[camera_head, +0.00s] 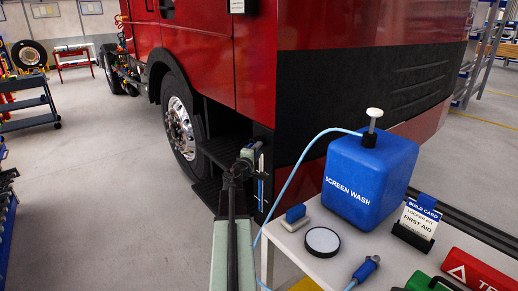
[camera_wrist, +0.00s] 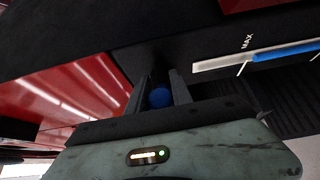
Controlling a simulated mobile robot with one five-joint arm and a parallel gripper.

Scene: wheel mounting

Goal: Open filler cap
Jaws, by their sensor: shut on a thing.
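The blue filler cap (camera_wrist: 160,97) sits at the dark lower panel of the red truck (camera_head: 200,45). My gripper (camera_wrist: 162,88) has its two dark fingers on either side of the cap and is shut on it. In the head view my gripper (camera_head: 250,155) is at the truck's corner beside the step, and the cap is hidden there. A level strip (camera_wrist: 285,54) marked MAX, with a blue column, lies right of the cap in the wrist view. I cannot tell whether the cap has turned.
A table (camera_head: 290,250) at the lower right holds a blue screen wash container (camera_head: 368,178), a round white disc (camera_head: 322,241), a blue-ended nozzle (camera_head: 366,269), a build card (camera_head: 421,220) and a red case (camera_head: 470,268). A light blue hose (camera_head: 290,180) hangs near my arm.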

